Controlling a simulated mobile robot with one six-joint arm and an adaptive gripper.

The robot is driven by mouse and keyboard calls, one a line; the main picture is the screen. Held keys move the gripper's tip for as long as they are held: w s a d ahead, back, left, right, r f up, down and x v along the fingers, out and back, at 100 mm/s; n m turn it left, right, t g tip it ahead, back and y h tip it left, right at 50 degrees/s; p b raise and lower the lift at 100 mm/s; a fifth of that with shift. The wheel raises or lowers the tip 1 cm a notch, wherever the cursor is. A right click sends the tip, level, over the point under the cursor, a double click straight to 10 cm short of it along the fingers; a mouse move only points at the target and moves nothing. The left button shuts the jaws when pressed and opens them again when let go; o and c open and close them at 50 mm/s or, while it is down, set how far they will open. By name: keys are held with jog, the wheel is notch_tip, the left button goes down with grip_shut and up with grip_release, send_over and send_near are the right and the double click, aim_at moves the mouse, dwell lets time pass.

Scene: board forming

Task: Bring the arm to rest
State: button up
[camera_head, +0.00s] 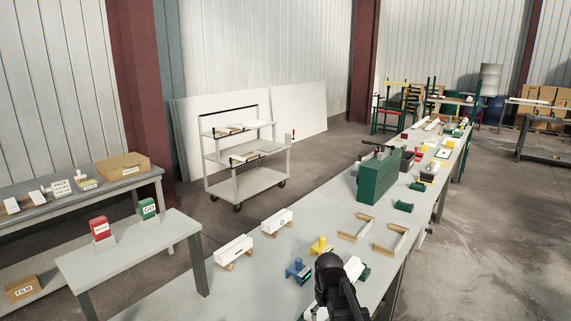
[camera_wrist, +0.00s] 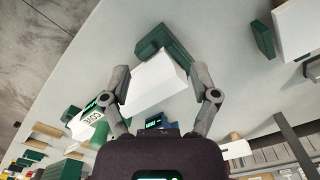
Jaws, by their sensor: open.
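My gripper (camera_wrist: 160,76) is open in the wrist view, its two grey fingers spread apart. A white block (camera_wrist: 158,85) with a green part (camera_wrist: 160,42) behind it shows between the fingers; I cannot tell how far below them it lies. In the head view the dark end of my arm (camera_head: 333,280) is over the near part of the long grey table (camera_head: 240,285). It partly hides a white piece (camera_head: 355,268) beside it. The fingertips cannot be made out there.
A blue piece (camera_head: 298,270) and a yellow piece (camera_head: 320,246) stand close left of my arm. Two white blocks (camera_head: 234,250) (camera_head: 277,221) lie farther left. A tall green box (camera_head: 378,182) stands farther along the table. A grey cart (camera_head: 245,165) is behind; floor at right is clear.

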jog(key=s+d+m, duration=0.2)
jog(key=s+d, duration=0.3)
jog(key=s, duration=0.5)
jog(key=shift+s+d+m, duration=0.25)
jog(key=shift+s+m, duration=0.05)
jog(key=shift+m, duration=0.1)
dwell(0.8)
jog(key=shift+c, duration=1.4)
jog(key=shift+a, duration=0.1)
